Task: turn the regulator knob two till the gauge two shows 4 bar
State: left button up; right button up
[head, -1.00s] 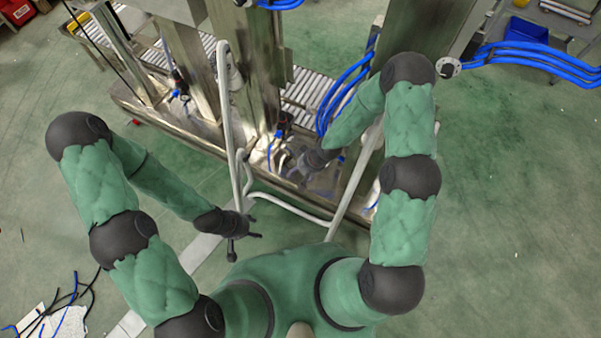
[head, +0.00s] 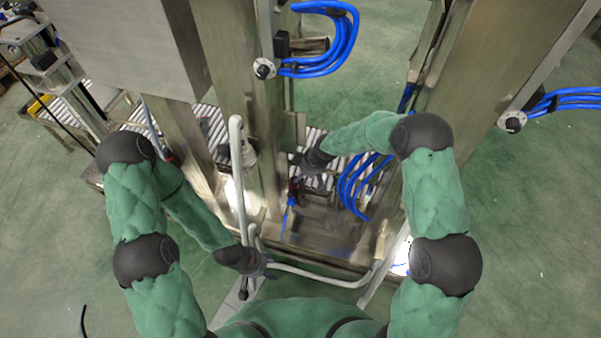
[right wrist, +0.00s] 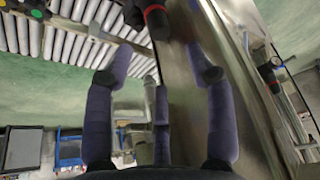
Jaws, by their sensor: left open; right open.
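A regulator with a dark knob and a red band (right wrist: 156,18) shows at the top middle of the right wrist view, beyond my open fingers. It appears small and dark in the head view (head: 295,184), just below my right gripper (head: 308,160). My right gripper's fingers (right wrist: 162,70) are spread and empty, apart from the knob. A second dark and red regulator (right wrist: 268,74) is at the right of the wrist view. I cannot tell which is number two, and no gauge face is readable. My left gripper (head: 264,266) is open beside the white pipe.
A white bent pipe (head: 238,180) stands in front of the steel frame. Steel columns (head: 240,60) rise on either side of the right gripper. Blue hoses (head: 352,185) hang to its right. A roller conveyor (head: 210,125) lies behind.

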jog(key=b+x, duration=0.1)
jog(key=x, duration=0.2)
jog(key=b+x, duration=0.1)
jog(key=x, duration=0.3)
jog(key=b+x, duration=0.1)
jog(key=x, duration=0.2)
jog(key=shift+w+a+f+b, duration=0.1)
jog(key=shift+w+a+b, duration=0.05)
jog(key=shift+w+b, duration=0.15)
jog(key=c, duration=1.1)
